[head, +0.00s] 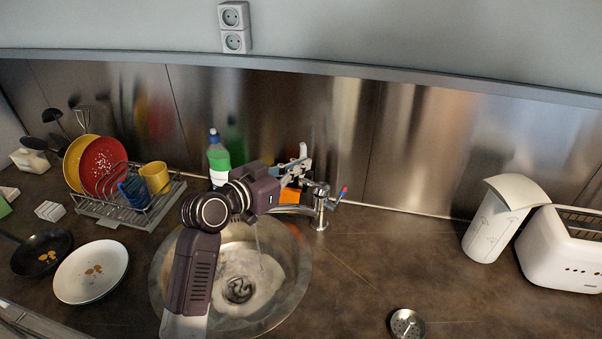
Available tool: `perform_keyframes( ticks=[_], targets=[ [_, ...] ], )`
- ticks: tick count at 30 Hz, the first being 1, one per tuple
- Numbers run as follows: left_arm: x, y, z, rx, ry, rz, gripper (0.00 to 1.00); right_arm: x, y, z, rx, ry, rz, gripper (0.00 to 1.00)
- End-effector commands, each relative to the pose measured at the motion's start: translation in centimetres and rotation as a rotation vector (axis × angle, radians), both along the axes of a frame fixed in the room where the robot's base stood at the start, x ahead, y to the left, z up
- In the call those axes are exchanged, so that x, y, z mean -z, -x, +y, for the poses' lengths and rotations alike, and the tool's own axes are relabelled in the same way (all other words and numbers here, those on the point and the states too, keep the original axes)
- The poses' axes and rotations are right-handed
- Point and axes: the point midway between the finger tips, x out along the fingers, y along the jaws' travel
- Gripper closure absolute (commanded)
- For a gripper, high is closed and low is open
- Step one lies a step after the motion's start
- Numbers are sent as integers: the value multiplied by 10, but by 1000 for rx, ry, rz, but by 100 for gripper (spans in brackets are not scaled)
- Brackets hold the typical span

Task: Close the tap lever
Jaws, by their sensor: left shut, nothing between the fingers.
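The chrome tap (320,210) stands on the counter at the right rim of the round steel sink (297,275). Its lever (342,194), with a red and blue tip, sticks out up and to the right. A thin stream of water (259,246) falls into the basin. My left gripper (304,170) is shut and empty, just left of and behind the tap head in this view. Whether it touches the tap cannot be told. My right gripper is not in view.
A green bottle (218,160) and an orange item (290,196) stand behind the sink. A dish rack (131,207) with plates and mugs is at left, near a pan (40,256) and plate (92,272). Counter between is mostly clear.

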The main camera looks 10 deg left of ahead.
Motion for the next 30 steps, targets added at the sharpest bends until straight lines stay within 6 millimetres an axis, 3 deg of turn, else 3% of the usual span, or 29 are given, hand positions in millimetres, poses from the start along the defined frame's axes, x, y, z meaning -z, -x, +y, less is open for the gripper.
perform_keyframes(
  ticks=[4, 7, 13, 26, 30],
  targets=[
    [2, -21, -12, 1, 3, 1, 100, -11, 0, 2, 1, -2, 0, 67],
    [20, -11, -6, -1, 1, 7, 100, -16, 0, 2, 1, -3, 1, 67],
    [35, -3, -2, 0, 1, 2, 100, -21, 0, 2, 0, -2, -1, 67],
    [40, -1, 0, -1, 0, -1, 100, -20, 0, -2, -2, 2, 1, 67],
    [45, 0, 1, -2, 5, -13, 100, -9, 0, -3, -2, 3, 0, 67]
  ],
)
